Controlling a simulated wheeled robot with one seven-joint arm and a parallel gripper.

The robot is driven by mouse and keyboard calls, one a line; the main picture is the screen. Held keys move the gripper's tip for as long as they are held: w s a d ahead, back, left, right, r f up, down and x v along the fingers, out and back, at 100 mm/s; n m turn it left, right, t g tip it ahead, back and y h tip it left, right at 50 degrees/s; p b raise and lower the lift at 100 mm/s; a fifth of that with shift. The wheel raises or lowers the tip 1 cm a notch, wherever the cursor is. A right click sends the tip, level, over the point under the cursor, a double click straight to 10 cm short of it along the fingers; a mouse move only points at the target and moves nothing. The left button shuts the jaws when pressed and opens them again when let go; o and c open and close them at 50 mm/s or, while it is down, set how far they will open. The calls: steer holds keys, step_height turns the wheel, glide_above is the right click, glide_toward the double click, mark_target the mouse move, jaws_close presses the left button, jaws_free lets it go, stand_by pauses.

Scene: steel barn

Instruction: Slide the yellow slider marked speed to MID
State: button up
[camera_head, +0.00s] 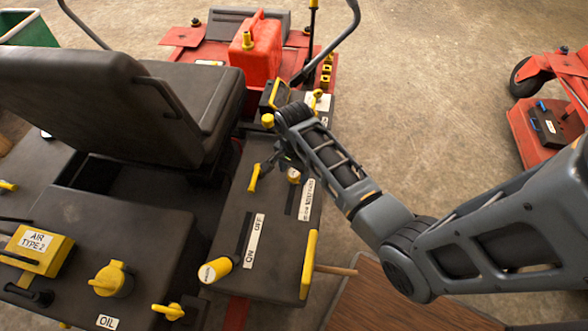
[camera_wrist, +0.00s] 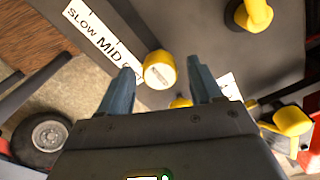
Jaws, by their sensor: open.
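The yellow speed slider knob (camera_head: 294,175) stands on the dark console near the far end of its white label (camera_head: 306,200). In the wrist view, the knob (camera_wrist: 159,70) is between the fingertips, with a gap visible on each side. The label (camera_wrist: 100,45) shows SLOW and MID there; the rest is hidden behind the left finger. The knob is past MID, on the side away from SLOW. My gripper (camera_wrist: 160,78) is open and empty. In the head view, my gripper (camera_head: 284,158) is just beyond the knob, partly hidden by my arm.
A yellow cylindrical knob (camera_head: 215,270) and a yellow handle (camera_head: 309,264) are nearer. The black seat (camera_head: 120,105) is left, a red canister (camera_head: 256,52) beyond.

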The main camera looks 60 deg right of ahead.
steer(key=shift+c, duration=0.5)
jaws_close()
